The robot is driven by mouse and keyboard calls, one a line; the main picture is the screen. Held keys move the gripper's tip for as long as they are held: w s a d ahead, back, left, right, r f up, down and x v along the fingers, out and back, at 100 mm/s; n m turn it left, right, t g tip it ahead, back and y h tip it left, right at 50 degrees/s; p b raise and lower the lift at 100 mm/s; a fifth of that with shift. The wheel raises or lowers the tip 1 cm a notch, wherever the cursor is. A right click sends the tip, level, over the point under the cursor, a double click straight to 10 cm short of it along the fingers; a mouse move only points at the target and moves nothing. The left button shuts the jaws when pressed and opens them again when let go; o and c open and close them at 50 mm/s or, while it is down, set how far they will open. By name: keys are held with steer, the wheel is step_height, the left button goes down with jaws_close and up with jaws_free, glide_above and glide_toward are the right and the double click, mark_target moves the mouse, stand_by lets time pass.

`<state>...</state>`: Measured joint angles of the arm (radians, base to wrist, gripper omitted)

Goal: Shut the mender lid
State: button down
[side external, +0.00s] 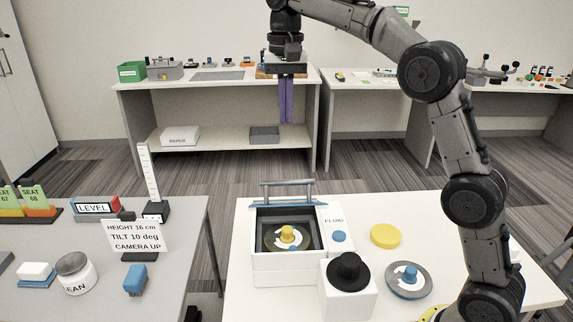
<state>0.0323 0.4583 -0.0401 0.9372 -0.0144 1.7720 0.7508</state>
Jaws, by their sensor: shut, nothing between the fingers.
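The mender (285,268) is a white box on the white table, in the middle of the side external view. Its lid (287,194) stands raised at the back, seen nearly edge-on, with a grey bar handle along its top. Inside the open well lies a disc (290,238) with a yellow knob at its centre. My gripper (286,122) points straight down with its purple fingers shut and empty. In the picture it is above the lid, apart from it.
Beside the well is a panel marked FLUID with a blue button (339,237). A white block with a black knob (348,272), a yellow disc (385,236) and a grey disc with a blue knob (408,280) stand to the right. A grey table (185,285) with signs is at left.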

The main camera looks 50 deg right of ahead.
mark_target(288, 207)
step_height(288, 207, down, 12)
steer(key=s+a, duration=0.2)
steer(key=shift+r, duration=0.15)
stand_by(0.5)
steer(key=shift+s+a+f+t+h, duration=0.5)
steer(key=shift+s+a+f, duration=0.15)
steer(key=shift+s+a, duration=0.1)
steer(key=shift+t+h, duration=0.5)
steer(key=s+a+f, duration=0.2)
steer(key=f, duration=0.1)
steer(key=s+a+f, duration=0.1)
steer(key=shift+f, duration=0.35)
steer(key=shift+s+a+f, duration=0.25)
steer(key=shift+f, duration=0.35)
steer(key=shift+s+a+f, duration=0.2)
steer(key=shift+f, duration=0.35)
